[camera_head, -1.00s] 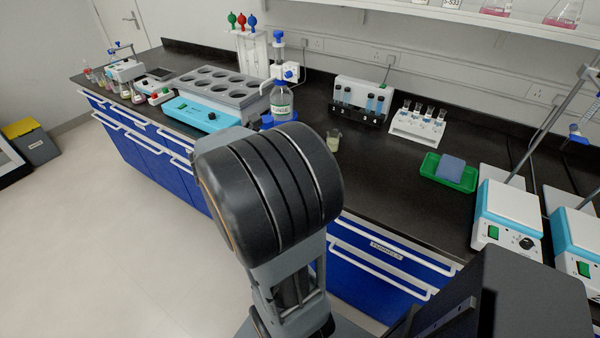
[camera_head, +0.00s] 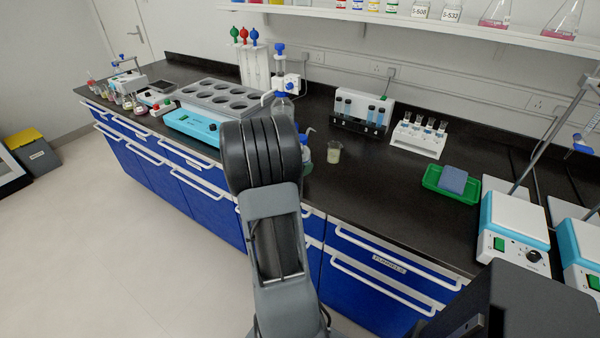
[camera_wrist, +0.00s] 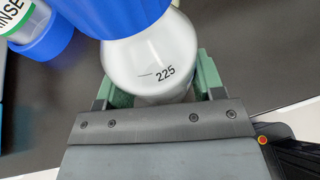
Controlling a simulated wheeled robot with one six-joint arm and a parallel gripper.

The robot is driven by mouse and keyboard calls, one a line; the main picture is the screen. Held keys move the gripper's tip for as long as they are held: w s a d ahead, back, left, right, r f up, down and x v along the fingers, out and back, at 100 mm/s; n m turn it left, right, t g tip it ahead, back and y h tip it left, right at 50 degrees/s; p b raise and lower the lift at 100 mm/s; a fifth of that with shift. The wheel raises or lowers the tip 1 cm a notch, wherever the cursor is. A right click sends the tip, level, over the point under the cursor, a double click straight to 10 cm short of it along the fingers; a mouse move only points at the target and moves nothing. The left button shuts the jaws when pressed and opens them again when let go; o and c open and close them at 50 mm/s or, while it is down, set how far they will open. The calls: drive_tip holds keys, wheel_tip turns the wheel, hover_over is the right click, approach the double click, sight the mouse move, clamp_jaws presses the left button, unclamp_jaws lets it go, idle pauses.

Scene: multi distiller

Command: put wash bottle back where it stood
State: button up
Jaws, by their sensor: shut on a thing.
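The wash bottle (camera_wrist: 140,68) has a pale translucent body marked 225 and a blue cap (camera_wrist: 115,14). In the wrist view my gripper (camera_wrist: 160,82) is shut on its body, with one green finger on each side. In the head view a part of the wash bottle (camera_head: 306,152) shows just right of my arm, by the front of the bench. I cannot tell whether the bottle's bottom touches the bench.
A bottle with a blue base (camera_wrist: 45,38), labelled RINSE, stands close by at upper left in the wrist view. A small beaker (camera_head: 334,153) is right of the wash bottle. A water bath (camera_head: 222,100) stands left. Bare black bench lies before the green tray (camera_head: 436,184).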

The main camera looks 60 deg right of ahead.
drive_tip(key=shift+d+f, duration=0.2)
drive_tip(key=shift+f, duration=1.6)
drive_tip(key=shift+f+b, duration=0.3)
drive_tip(key=shift+b, duration=0.1)
drive_tip(key=o, duration=0.7)
drive_tip(key=shift+r, duration=0.1)
drive_tip(key=shift+o, duration=0.2)
